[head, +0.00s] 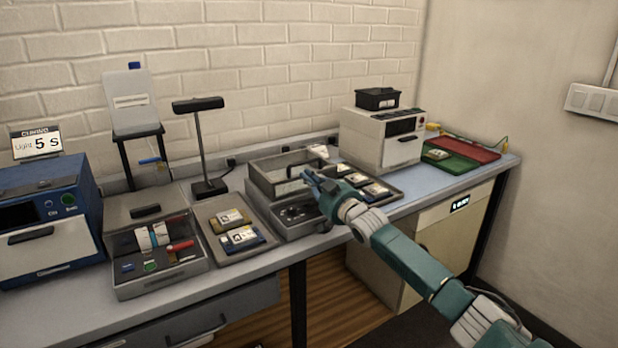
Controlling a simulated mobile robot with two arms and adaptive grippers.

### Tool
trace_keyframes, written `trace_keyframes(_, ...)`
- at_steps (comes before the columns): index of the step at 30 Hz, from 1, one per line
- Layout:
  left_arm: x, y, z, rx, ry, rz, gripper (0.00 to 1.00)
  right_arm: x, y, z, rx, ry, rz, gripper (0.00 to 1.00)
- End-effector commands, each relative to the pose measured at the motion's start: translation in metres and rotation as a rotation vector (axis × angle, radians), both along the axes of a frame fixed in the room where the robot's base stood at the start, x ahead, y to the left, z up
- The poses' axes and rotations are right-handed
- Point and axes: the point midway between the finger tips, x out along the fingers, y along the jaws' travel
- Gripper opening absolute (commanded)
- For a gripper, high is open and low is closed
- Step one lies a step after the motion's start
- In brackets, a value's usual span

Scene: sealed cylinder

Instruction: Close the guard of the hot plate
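The hot plate (296,214) is a grey unit with dark knobs on its front, in the middle of the bench. Its guard (268,183) is a grey box-shaped frame with a handle, standing over the back of the unit. I cannot tell the guard's exact angle. My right gripper (307,175) reaches in from the lower right, with its fingertips at the guard's right front, by the handle. Whether it touches the handle, and how far its fingers are apart, is too small to tell. The gripper and wrist hide part of the unit's right side. My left gripper is out of view.
A tray with cards (237,237) lies left of the hot plate, and another tray (394,193) lies to its right. A grey toolbox (163,277) and blue machine (48,243) stand further left. A lamp (203,140) stands behind. A white machine (386,145) stands back right.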

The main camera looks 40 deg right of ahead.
Motion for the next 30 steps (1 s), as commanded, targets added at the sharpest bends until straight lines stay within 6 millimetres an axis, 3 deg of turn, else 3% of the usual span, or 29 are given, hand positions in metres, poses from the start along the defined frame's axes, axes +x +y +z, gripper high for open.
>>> trace_keyframes(1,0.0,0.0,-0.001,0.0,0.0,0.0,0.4,-0.001,0.002,-0.023,0.007,0.042,-0.001,0.0)
trace_keyframes(6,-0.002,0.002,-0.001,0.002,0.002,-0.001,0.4,-0.004,0.003,-0.025,0.008,0.042,0.0,0.0)
trace_keyframes(11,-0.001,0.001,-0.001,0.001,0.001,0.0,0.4,-0.02,0.005,-0.019,0.005,0.032,0.001,0.0)
trace_keyframes(24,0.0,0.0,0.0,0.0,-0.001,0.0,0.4,-0.097,0.013,-0.008,0.0,0.008,0.001,0.0)
trace_keyframes(30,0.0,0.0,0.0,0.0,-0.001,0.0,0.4,-0.117,0.015,-0.004,-0.001,0.0,0.0,0.0)
